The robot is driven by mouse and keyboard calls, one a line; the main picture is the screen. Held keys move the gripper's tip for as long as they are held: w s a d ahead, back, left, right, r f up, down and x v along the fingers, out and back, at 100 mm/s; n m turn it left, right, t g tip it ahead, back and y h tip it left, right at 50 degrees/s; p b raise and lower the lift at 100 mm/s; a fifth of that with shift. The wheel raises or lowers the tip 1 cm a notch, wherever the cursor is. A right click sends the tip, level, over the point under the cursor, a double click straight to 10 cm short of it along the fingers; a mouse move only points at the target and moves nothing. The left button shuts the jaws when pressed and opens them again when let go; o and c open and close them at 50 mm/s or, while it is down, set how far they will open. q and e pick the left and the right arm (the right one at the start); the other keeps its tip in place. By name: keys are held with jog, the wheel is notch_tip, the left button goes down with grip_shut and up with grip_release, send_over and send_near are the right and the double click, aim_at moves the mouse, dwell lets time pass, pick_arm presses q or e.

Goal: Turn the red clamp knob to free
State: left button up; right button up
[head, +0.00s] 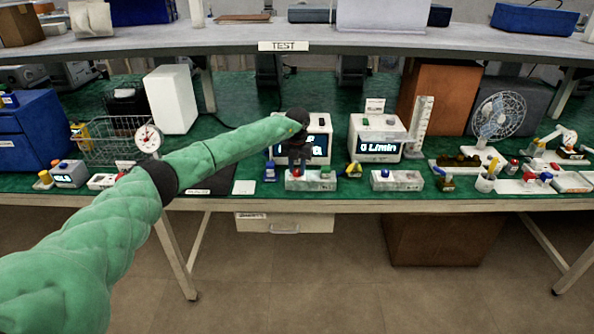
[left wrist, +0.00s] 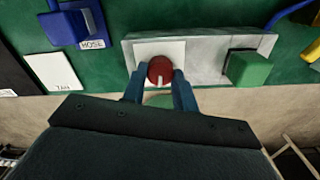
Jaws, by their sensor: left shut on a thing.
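The red clamp knob (left wrist: 161,71) is round with a pale pointer line and sits on a white plate on a grey block (left wrist: 208,57). In the head view the block (head: 311,183) stands at the bench's front edge, and the knob is mostly hidden behind my gripper. My left gripper (left wrist: 160,88) has its two blue-grey fingers on either side of the knob and is shut on it. In the head view my left gripper (head: 297,166) points down over the block. My right gripper is not in view.
A green block (left wrist: 248,69) sits on the right end of the grey block. A blue part with a HOSE label (left wrist: 92,43) and a white card (left wrist: 54,69) lie to the left. Behind stand two display boxes, one reading L/min (head: 378,137). A wire basket (head: 105,145) is farther left.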

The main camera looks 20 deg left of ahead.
aim_at(297, 170)
pick_arm(q)
jog(key=shift+r+n, duration=0.1)
jog(key=shift+n, duration=0.5)
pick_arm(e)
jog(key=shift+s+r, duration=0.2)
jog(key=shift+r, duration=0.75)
pick_arm(q)
jog(key=o, duration=1)
jog(key=shift+c, duration=0.2)
jog(key=shift+r+b, duration=0.35)
notch_tip(297, 170, up, 2)
jog(key=shift+r+b, duration=0.1)
jog(key=shift+b, duration=0.25)
notch_tip(297, 170, up, 4)
jog(key=shift+f+b, duration=0.25)
jog(key=shift+b, duration=0.2)
jog(key=shift+r, duration=0.65)
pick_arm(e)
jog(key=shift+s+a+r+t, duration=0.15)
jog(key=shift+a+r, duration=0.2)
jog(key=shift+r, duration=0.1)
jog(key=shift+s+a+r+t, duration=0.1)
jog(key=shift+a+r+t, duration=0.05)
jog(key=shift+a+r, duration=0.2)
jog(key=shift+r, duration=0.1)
